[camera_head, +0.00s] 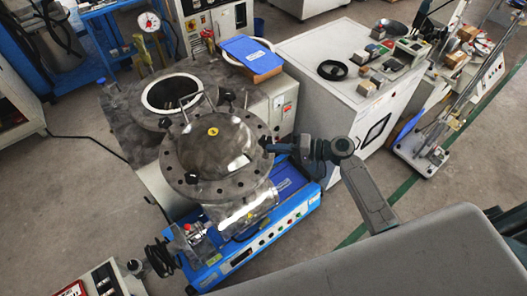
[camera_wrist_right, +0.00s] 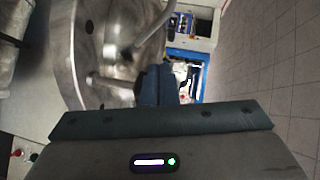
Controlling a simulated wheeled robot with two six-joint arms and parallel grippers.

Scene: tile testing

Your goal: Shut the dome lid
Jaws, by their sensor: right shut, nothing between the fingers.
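The dome lid (camera_head: 205,150) is a grey metal dome with a small yellow label on top. It sits over a round flange with bolt holes (camera_head: 185,180) on a machine with a blue base; I cannot tell whether it lies flush. Short rods with dark knobs stand around it. My right gripper (camera_head: 268,147) is shut and empty at the right edge of the flange, beside the dome. In the right wrist view, the gripper (camera_wrist_right: 156,84) is close to a metal rod (camera_wrist_right: 105,84), with the curved flange (camera_wrist_right: 65,55) at left. Contact is unclear. My left gripper is not in view.
A round open chamber with a pale rim (camera_head: 147,97) stands behind the dome. A white cabinet (camera_head: 310,60) bearing small devices stands at right. Bare floor (camera_head: 75,200) shows at left.

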